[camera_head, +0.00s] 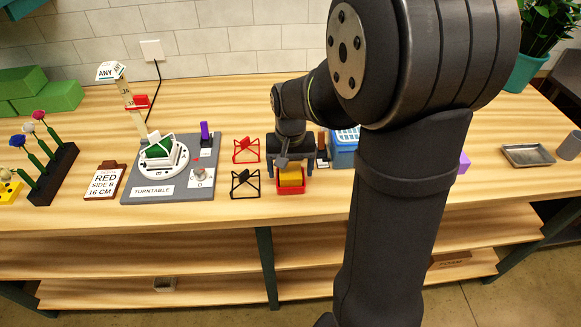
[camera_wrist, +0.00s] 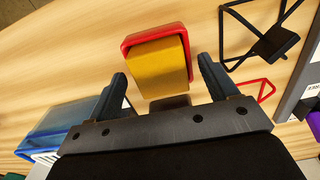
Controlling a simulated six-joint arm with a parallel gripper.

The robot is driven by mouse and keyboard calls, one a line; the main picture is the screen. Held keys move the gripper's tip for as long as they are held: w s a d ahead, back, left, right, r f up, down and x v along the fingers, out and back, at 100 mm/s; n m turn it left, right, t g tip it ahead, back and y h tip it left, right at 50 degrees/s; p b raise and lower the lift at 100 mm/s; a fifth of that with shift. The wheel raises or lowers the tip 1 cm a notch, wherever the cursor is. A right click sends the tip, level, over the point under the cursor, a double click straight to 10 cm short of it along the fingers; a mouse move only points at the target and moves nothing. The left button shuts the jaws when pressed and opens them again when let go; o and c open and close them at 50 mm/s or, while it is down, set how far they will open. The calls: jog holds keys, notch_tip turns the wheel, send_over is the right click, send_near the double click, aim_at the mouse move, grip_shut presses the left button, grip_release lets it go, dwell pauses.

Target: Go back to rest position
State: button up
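My gripper (camera_head: 289,166) is over the bench in the middle of the head view, pointing down. In the wrist view my gripper (camera_wrist: 161,69) is open, its two dark fingers wide apart with visible gaps. A yellow block (camera_wrist: 160,70) sits in a small red tray (camera_wrist: 127,46) in front of and between the fingers, with nothing clearly gripped. The yellow block (camera_head: 290,177) and red tray (camera_head: 290,189) also show in the head view right under my gripper. Whether the fingertips reach down beside the block is hard to tell.
A black wire stand (camera_head: 245,183) and a red one (camera_head: 246,150) stand left of my gripper. The turntable (camera_head: 160,156) is farther left, with a sign card (camera_head: 105,182) and flower rack (camera_head: 52,176). A blue basket (camera_head: 344,148) is close on the right.

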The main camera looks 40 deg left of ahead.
jog(key=o, duration=0.4)
dwell(0.3)
jog(key=shift+r, duration=3.55)
jog(key=shift+f, duration=0.1)
jog(key=shift+f, duration=3.15)
jog(key=shift+r, duration=0.15)
